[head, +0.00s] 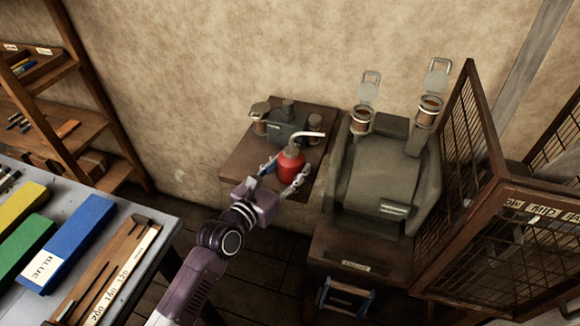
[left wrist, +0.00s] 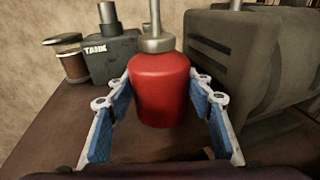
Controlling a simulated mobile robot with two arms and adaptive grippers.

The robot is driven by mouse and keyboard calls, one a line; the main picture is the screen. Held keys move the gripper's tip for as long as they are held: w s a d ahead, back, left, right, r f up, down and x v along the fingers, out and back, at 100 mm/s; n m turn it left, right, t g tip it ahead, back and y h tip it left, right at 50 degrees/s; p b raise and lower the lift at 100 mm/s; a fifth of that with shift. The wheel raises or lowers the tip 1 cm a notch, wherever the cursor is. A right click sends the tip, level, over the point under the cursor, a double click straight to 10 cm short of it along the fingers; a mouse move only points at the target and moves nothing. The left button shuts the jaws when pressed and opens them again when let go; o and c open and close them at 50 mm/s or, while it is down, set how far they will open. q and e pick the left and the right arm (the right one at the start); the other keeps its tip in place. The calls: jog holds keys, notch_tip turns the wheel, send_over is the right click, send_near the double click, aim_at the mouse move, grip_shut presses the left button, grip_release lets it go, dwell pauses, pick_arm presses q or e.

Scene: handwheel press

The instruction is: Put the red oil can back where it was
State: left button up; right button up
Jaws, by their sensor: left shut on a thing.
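The red oil can (head: 291,166), with a grey cap and a pale bent spout, is at the brown wall shelf (head: 240,158). My left gripper (head: 283,176) reaches in from the front and is shut on it. In the left wrist view the red oil can (left wrist: 160,88) is upright between the blue-padded fingers of the left gripper (left wrist: 160,110). I cannot tell whether its base touches the shelf. My right gripper is not in view.
A dark tank (head: 288,122) and a lidded cup (head: 260,122) stand behind the can. A grey housing (head: 385,175) with two cups on top is close to the right, beside an open mesh door (head: 470,190). A table with coloured blocks (head: 70,240) is at left.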

pick_arm(q)
jog(key=o, duration=1.3)
jog(key=shift+r, duration=0.2)
jog(key=shift+s+a+f, duration=0.1)
jog(key=shift+s+a, duration=0.05)
jog(key=shift+s, duration=0.1)
jog(key=v, duration=1.1)
jog(key=shift+s+b, duration=0.2)
jog(key=shift+b, duration=0.15)
